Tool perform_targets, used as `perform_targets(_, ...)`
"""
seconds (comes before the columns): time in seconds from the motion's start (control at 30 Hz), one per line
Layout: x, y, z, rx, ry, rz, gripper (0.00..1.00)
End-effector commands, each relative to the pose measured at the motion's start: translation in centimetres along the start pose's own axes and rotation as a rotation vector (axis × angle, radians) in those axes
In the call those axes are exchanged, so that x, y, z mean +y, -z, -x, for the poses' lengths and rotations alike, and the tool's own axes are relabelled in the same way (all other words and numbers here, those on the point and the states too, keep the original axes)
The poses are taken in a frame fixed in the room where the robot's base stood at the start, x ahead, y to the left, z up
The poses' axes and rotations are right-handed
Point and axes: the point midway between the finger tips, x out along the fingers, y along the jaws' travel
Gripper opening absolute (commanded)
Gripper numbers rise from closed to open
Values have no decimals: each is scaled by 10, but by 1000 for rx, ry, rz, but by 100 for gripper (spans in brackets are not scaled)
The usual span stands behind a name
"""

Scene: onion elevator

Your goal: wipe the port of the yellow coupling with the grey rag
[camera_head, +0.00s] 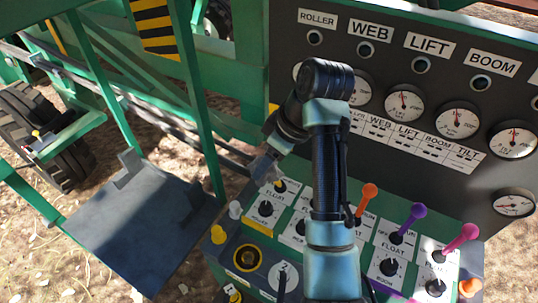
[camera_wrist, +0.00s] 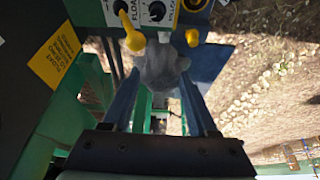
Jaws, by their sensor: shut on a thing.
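My gripper (camera_wrist: 160,90) is shut on the grey rag (camera_wrist: 160,66), which is bunched between the fingertips in the wrist view. In the head view my gripper (camera_head: 266,168) hangs over the back left of the lever console, and I cannot clearly tell the rag from the fingers there. A yellow-ringed round fitting with a dark opening (camera_head: 247,257), which looks like the yellow coupling, sits at the console's front left. My gripper is apart from it, farther back. In the wrist view, I cannot make out this fitting's port for sure.
A yellow knob (camera_head: 218,234) and a pale knob (camera_head: 236,209) stand on the console's left edge. Orange (camera_head: 368,190), purple (camera_head: 414,212) and pink (camera_head: 460,236) levers rise to the right. A gauge panel (camera_head: 405,75) stands behind. A dark platform (camera_head: 140,225) lies left.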

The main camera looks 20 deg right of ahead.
Motion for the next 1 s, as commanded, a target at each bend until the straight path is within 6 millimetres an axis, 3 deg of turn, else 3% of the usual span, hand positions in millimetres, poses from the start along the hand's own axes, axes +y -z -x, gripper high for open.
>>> perform_targets(0.27,-51,-19,-38,-3,-46,-124,14)
perform_targets(0.7,-152,-59,-113,-5,-161,-403,14)
perform_targets(1.0,-201,-79,-150,-5,-221,-543,14)
